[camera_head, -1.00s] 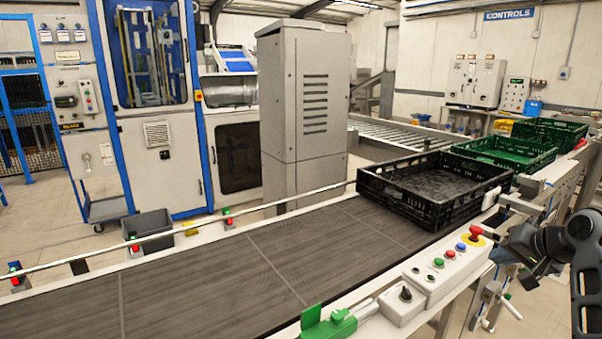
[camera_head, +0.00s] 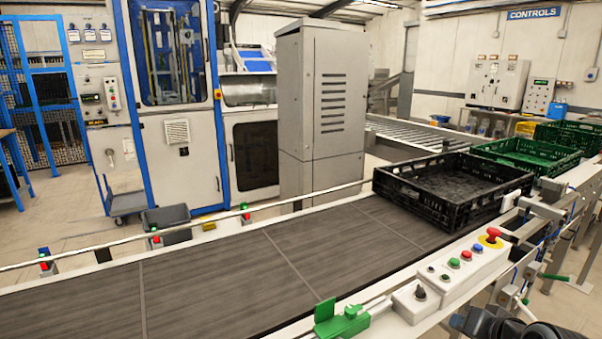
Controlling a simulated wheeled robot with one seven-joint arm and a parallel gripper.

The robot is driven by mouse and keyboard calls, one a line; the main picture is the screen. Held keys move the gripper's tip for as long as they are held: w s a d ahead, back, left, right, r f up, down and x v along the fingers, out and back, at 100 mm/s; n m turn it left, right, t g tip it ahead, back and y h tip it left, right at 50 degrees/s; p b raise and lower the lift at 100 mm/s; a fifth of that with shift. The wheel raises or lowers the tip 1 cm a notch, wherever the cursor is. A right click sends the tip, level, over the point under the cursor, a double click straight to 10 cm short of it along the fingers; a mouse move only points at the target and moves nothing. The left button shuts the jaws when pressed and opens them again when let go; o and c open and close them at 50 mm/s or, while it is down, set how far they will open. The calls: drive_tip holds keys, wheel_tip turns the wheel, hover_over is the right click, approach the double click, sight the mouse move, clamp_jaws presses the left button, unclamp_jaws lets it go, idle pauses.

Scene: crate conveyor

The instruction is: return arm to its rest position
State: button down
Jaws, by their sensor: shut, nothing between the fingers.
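My arm shows only as a few dark parts at the bottom right edge of the picture, low beside the near rail of the conveyor. My gripper (camera_head: 468,320) is among them, partly cut off by the bottom edge. It is shut, and nothing shows held in it. It is apart from the crates and below the control box on the rail. The rest of my arm is outside the picture.
A black crate (camera_head: 393,187) stands on the conveyor belt (camera_head: 210,280), with green crates (camera_head: 575,161) behind it. A button box (camera_head: 465,271) and a green clamp (camera_head: 337,321) sit on the near rail. A grey cabinet (camera_head: 305,100) stands beyond. Floor shows at right.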

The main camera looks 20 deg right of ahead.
drive_tip(key=s+a+f+n+t, duration=0.1)
drive_tip(key=s+a+f+n, duration=0.1)
drive_tip(key=s+a, duration=0.65)
drive_tip(key=s+a+f+n+t, duration=0.15)
drive_tip(key=s+a, duration=0.35)
drive_tip(key=a, duration=0.7)
drive_tip(key=s+a+r+n+y, duration=0.1)
drive_tip(key=s+a+r+n, duration=0.1)
drive_tip(key=s, duration=0.3)
drive_tip(key=s+a+r+n+t+y, duration=0.1)
drive_tip(key=s+a+r+n, duration=0.1)
drive_tip(key=s+r+n, duration=0.1)
drive_tip(key=s+a+r+n+t+y+b, duration=0.1)
drive_tip(key=s+a+r+n, duration=0.1)
drive_tip(key=s+r, duration=0.3)
drive_tip(key=shift+s+a+n, duration=0.35)
drive_tip(key=shift+s+a, duration=0.25)
drive_tip(key=shift+s, duration=0.4)
drive_tip(key=shift+r+t, duration=0.1)
drive_tip(key=shift+t, duration=0.15)
